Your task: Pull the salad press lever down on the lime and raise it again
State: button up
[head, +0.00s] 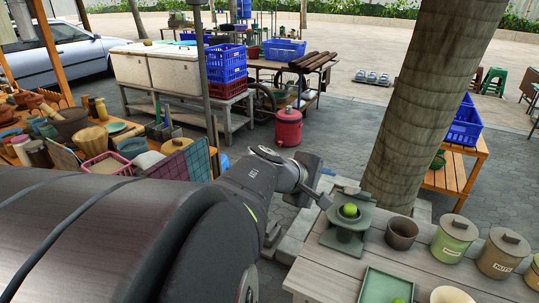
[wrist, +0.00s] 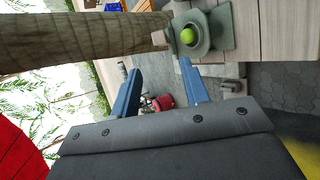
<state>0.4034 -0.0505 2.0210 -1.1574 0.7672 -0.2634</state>
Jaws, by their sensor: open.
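The salad press (head: 341,241) is a grey-green stand on the near table, and it also shows in the wrist view (wrist: 222,28). A bright green lime (head: 349,210) sits in its round cup; the lime shows in the wrist view (wrist: 187,36) too. I cannot clearly make out the lever; a grey bar shows at the back of the press. My gripper (head: 322,200) is just left of the press in the head view. In the wrist view its two blue fingers (wrist: 156,68) are spread apart with nothing held between them, short of the press.
A tree trunk (head: 425,100) rises close behind the press. A brown cup (head: 401,233), lidded canisters (head: 453,238) and a green tray (head: 385,287) stand on the plank table (head: 322,272).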

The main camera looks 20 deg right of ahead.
jog(key=shift+v, duration=1.15)
jog(key=shift+d, duration=0.15)
jog(key=c, duration=0.5)
jog(key=d+r+m+g+y, duration=0.1)
jog(key=d+m, duration=0.2)
jog(key=w+d+r+m+g+y, duration=0.1)
jog(key=d+m, duration=0.1)
jog(key=m, duration=0.1)
jog(key=w+d+r+m+g+y, duration=0.1)
jog(key=d+r+m+g+y, duration=0.1)
jog(key=d+m, duration=0.1)
jog(key=shift+d+m, duration=0.3)
jog(key=shift+m, duration=0.2)
grip_shut()
jog(key=w+d+r+m+t+y, duration=0.2)
jog(key=w+d+r+m+y, duration=0.2)
jog(key=d+m+y, duration=0.15)
jog(key=f, duration=0.6)
jog(key=w+f, duration=0.1)
jog(key=f, duration=0.2)
jog(key=shift+d+f, duration=0.1)
jog(key=shift+d, duration=0.3)
jog(key=f, duration=0.1)
jog(key=s+a+f, duration=0.1)
jog(key=shift+f, duration=0.35)
jog(key=shift+s+a+f, duration=0.3)
jog(key=shift+f, duration=0.1)
